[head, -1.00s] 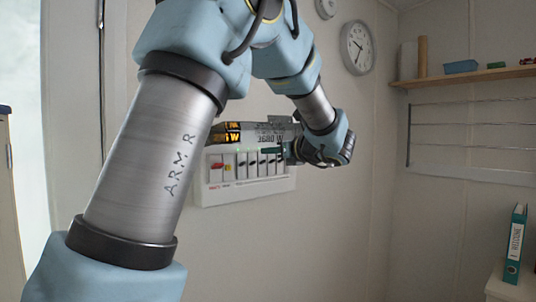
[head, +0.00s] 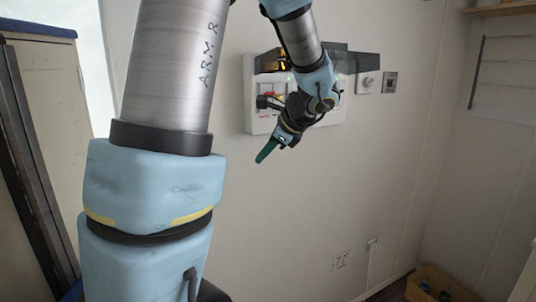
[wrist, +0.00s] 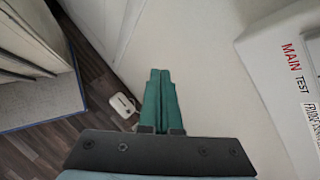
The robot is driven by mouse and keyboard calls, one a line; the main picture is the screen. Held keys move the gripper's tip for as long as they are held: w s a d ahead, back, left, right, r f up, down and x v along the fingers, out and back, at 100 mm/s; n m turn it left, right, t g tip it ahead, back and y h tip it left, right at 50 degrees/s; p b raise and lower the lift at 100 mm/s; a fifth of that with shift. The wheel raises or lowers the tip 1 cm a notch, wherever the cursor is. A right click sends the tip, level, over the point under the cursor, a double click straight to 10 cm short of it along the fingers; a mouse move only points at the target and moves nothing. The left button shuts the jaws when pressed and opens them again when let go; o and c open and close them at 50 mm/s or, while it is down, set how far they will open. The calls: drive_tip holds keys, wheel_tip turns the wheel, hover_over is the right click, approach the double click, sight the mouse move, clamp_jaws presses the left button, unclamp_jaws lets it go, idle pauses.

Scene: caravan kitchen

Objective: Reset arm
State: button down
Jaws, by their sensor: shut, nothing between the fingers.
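My gripper (head: 266,152) is in front of the pale wall, just below and left of the white switch panel (head: 257,122), and points down and to the left. Its green fingers are together and empty, apart from the panel. In the wrist view, the shut gripper (wrist: 160,78) has bare wall behind it. The panel (wrist: 278,75) is at the right there, with "MAIN" and "TEST" printed on it. My forearm and wrist hide much of the panel's front in the head view, so most switches cannot be seen.
A wooden crate (head: 440,287) with bottles stands on the floor at lower right. A cream cabinet (head: 55,95) is at far left. The wall below my gripper is clear.

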drive_tip(key=s+a+f+n+g+h, duration=0.2)
drive_tip(key=s+f+n, duration=0.4)
drive_tip(key=n, duration=0.3)
drive_tip(key=s+a+f+n+g+h+b, duration=0.1)
drive_tip(key=s+a+f+n+g+h, duration=0.1)
drive_tip(key=s+a+f+n+h, duration=0.2)
drive_tip(key=s+f+n, duration=0.3)
drive_tip(key=s+n, duration=0.2)
drive_tip(key=n, duration=0.1)
drive_tip(key=shift+a, duration=0.2)
